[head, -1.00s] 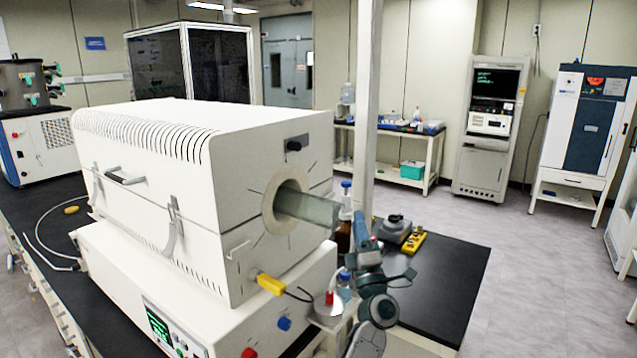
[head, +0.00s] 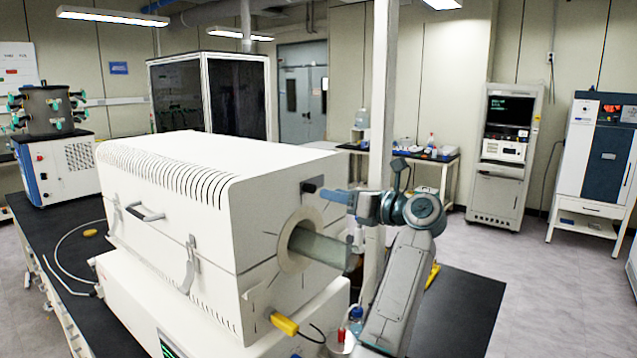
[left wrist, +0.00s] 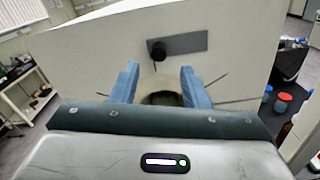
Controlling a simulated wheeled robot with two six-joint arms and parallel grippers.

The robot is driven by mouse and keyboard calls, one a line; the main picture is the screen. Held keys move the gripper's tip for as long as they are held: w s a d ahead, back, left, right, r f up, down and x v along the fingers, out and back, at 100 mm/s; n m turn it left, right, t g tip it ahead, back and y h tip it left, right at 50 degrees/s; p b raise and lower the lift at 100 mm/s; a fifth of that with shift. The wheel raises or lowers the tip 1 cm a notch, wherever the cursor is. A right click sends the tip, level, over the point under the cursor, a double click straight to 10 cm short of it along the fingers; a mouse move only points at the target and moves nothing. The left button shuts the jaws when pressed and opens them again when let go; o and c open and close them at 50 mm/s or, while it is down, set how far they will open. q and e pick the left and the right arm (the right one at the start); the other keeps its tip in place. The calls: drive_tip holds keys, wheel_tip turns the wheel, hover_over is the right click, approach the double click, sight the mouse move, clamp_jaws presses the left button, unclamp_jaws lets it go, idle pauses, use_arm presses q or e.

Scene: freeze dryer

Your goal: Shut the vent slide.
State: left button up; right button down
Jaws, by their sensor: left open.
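The vent slide is a small black knob (head: 309,187) on the upper end face of the white furnace. In the left wrist view, the knob (left wrist: 157,50) sits at the left end of a flat grey plate (left wrist: 187,43). My left gripper (head: 324,194) is level with the knob in the head view, and its fingers largely hide the plate there. In the left wrist view, the open gripper (left wrist: 160,68) has one blue finger on each side, with the knob ahead between their lines. I cannot tell whether any finger touches it. My right gripper is not in view.
A glass tube (head: 320,248) sticks out of the furnace end just below my gripper. A yellow plug (head: 285,324) sits lower on that face. A pale upright post (head: 381,120) stands behind my arm. The black bench (head: 465,305) has bare room at right.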

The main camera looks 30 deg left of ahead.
sight(314, 189)
use_arm(q)
drive_tip(key=a+p, duration=0.1)
drive_tip(key=a, duration=0.1)
drive_tip(key=a+p, duration=0.1)
drive_tip(key=a, duration=0.1)
drive_tip(key=shift+w+a+r, duration=0.1)
drive_tip(key=shift+a+r, duration=0.1)
drive_tip(key=shift+a+f, duration=0.15)
drive_tip(key=shift+a, duration=0.5)
drive_tip(key=shift+w, duration=0.1)
drive_tip(key=c, duration=0.9)
